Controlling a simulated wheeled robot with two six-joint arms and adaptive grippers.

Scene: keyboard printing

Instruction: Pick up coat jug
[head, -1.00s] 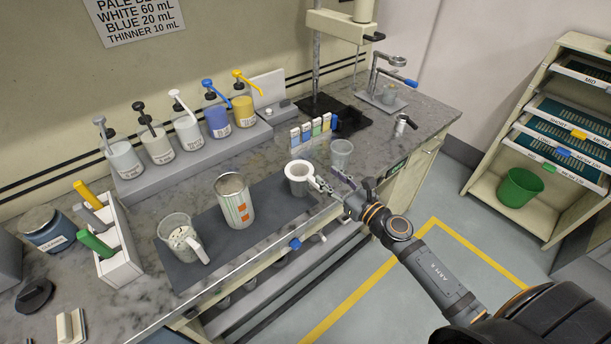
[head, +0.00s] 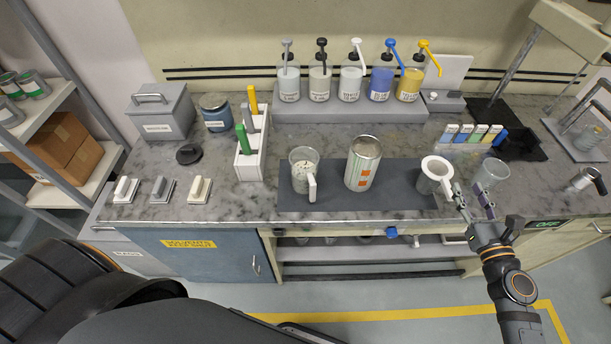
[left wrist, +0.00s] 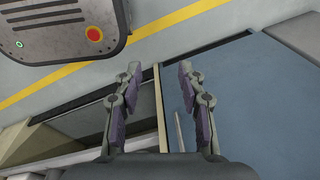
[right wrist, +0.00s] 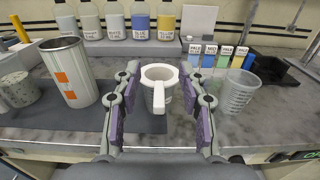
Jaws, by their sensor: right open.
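A clear jug with a wide white rim (head: 436,172) and a white handle stands at the right end of the dark mat. It also shows in the right wrist view (right wrist: 159,74), handle toward me. A second clear jug (head: 303,175) with a white handle and pale contents stands at the mat's left end. I cannot read which jug is marked coat. My right gripper (head: 473,192) is open and empty, just in front and right of the white-rimmed jug; in the right wrist view its fingers (right wrist: 159,80) frame that jug. My left gripper (left wrist: 156,80) is open and empty.
A striped can (head: 363,165) stands between the jugs on the mat (head: 328,203). An empty clear cup (head: 491,174) stands close right of the white-rimmed jug. Pump bottles (head: 352,84) line the back. The counter's front edge lies just before the mat.

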